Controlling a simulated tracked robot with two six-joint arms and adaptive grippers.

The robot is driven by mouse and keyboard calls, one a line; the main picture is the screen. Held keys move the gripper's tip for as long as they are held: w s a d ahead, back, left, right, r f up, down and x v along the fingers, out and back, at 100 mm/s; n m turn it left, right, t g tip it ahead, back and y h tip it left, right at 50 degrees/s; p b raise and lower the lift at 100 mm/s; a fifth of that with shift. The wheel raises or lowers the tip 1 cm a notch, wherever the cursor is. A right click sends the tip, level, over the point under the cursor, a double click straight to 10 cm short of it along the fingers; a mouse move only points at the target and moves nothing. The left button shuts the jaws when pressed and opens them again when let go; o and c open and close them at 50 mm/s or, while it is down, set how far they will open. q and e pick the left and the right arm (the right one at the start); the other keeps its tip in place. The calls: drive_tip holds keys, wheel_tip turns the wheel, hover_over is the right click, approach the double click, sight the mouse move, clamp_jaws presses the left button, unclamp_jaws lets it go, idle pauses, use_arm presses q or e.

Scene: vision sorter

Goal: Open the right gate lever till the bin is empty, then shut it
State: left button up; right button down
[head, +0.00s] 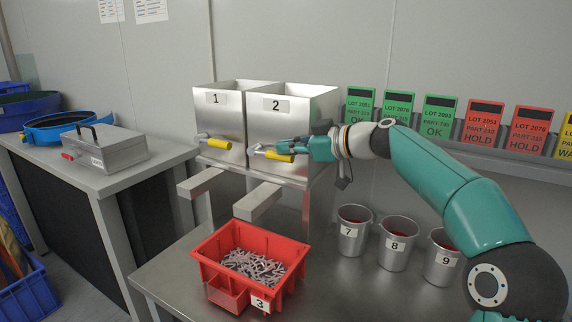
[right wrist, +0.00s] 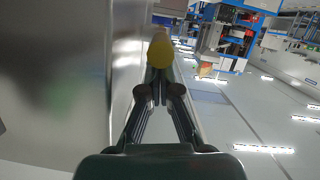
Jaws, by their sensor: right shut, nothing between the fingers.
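The right metal bin, marked 2 (head: 295,108), stands beside the bin marked 1 (head: 219,99). Its gate lever has a yellow grip (head: 277,156) at the bin's front. My right gripper (head: 284,147) is shut and empty, with its fingertips at the right end of this grip; I cannot tell whether they touch it. In the right wrist view the yellow grip (right wrist: 160,50) lies just ahead of the fingertips (right wrist: 159,92). Bin 1's lever also has a yellow grip (head: 219,143). The contents of both bins are hidden. My left gripper is out of view.
A red crate (head: 290,250) marked 3 holds many grey metal parts below the chute (head: 257,201). Metal cups 7 (head: 353,237), 8 (head: 397,248) and 9 (head: 441,267) stand to its right. Green and red lot cards line the back rail.

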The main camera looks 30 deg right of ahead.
drive_tip(key=shift+s+f+t+b, duration=0.1)
drive_tip(key=shift+f+t+b, duration=0.25)
drive_tip(key=shift+b, duration=0.45)
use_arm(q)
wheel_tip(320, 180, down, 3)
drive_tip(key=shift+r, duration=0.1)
use_arm(e)
drive_tip(key=r+p, duration=0.2)
drive_tip(key=r, duration=0.1)
drive_tip(key=r+p, duration=0.1)
drive_tip(key=r, duration=0.1)
drive_tip(key=shift+s+a+p, duration=0.1)
drive_tip(key=shift+a+p, duration=0.2)
drive_tip(key=shift+a, duration=0.05)
use_arm(q)
drive_tip(key=b, duration=0.2)
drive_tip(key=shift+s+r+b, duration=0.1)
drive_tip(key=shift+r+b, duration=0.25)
drive_tip(key=shift+b, duration=0.05)
use_arm(e)
drive_tip(key=v, duration=1)
drive_tip(key=shift+f, duration=0.35)
